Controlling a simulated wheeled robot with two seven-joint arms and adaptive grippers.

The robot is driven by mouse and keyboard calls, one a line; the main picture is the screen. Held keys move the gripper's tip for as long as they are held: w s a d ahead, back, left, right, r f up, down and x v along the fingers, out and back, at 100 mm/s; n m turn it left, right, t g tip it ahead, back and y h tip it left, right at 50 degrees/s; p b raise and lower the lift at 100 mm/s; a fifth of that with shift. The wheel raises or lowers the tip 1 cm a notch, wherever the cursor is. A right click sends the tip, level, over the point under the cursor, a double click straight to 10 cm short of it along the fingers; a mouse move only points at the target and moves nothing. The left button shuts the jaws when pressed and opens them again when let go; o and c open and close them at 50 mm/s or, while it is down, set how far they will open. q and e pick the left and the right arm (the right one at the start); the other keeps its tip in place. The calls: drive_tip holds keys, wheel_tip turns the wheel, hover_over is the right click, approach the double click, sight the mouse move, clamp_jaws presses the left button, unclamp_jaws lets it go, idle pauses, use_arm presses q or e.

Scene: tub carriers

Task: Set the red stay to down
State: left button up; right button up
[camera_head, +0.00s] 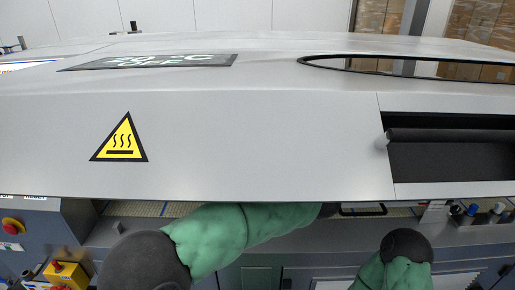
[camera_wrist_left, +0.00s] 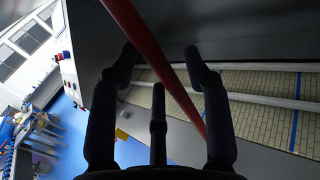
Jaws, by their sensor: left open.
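The red stay (camera_wrist_left: 150,50) is a thin red rod in the left wrist view. It slants from the top left down to the right, across the gap between the fingers of my left gripper (camera_wrist_left: 161,58). Those dark fingers are spread open, and the rod's lower part runs behind or against the right-hand finger. I cannot tell whether they touch. In the head view my green-sleeved left arm reaches under the front edge of a large grey hood (camera_head: 260,140), which hides the gripper and the stay. My right gripper is not in view; only part of that arm shows at the bottom right.
A tiled conveyor belt (camera_wrist_left: 262,122) with pale rails lies under the hood. The hood bears a yellow heat warning sign (camera_head: 120,140) and a dark opening (camera_head: 450,160) at right. A control panel with a red button (camera_head: 12,226) stands at the lower left.

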use_arm(q)
drive_tip(key=shift+w+a, duration=0.3)
drive_tip(key=shift+w, duration=0.1)
